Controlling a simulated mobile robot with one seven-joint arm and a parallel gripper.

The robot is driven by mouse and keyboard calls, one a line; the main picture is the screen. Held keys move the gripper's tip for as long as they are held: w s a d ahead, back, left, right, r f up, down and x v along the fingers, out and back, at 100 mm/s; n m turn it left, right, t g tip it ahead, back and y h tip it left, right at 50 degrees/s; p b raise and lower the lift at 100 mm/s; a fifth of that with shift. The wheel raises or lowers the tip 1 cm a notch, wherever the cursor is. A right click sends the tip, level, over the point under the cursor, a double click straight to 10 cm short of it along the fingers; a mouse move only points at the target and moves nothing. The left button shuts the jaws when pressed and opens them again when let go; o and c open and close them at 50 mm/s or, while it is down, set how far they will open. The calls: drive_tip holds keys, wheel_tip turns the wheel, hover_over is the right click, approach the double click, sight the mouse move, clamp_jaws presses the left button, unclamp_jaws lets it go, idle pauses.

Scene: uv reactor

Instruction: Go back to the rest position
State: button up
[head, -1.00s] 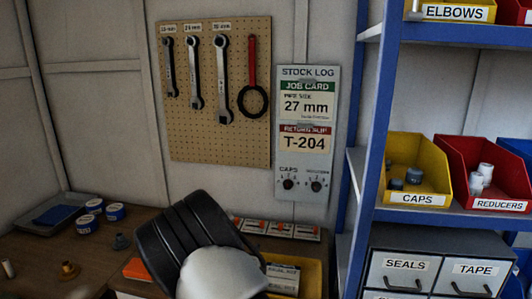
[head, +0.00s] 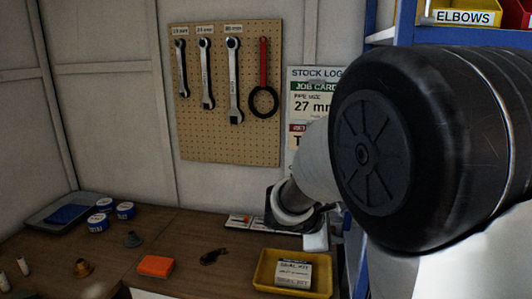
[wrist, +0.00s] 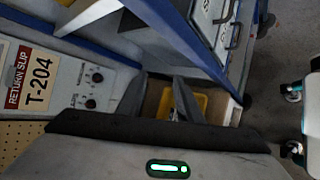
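My arm is raised across the right side of the head view, its large dark joint close to the camera. The end of the arm reaches back over the bench (head: 190,232), near the stock log panel. My gripper (wrist: 161,76) shows in the wrist view with its two dark fingers apart and nothing between them. A yellow tray (wrist: 201,102) shows beyond the fingers. In the head view my fingertips are not clear.
The yellow tray (head: 262,281) holds a seal kit box (head: 293,274). An orange box (head: 155,266) and blue-labelled tins (head: 98,222) sit on the bench. Wrenches hang on the pegboard (head: 215,140). A blue shelf frame (wrist: 190,45) stands close to my gripper.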

drive_tip(key=s+d+r+m+g+y, duration=0.1)
drive_tip(key=s+d+r+m, duration=0.1)
drive_tip(key=s+m, duration=0.35)
drive_tip(key=s+d+r+m+g+y, duration=0.1)
drive_tip(key=s+r+m+g+y, duration=0.15)
drive_tip(key=s, duration=0.65)
drive_tip(key=s+a+r+m+t+y, duration=0.2)
drive_tip(key=s+a+m+y, duration=0.2)
drive_tip(key=s, duration=0.8)
drive_tip(key=a+m, duration=0.2)
drive_tip(key=m, duration=0.1)
drive_tip(key=shift+s+a, duration=0.25)
drive_tip(key=shift+a, duration=0.05)
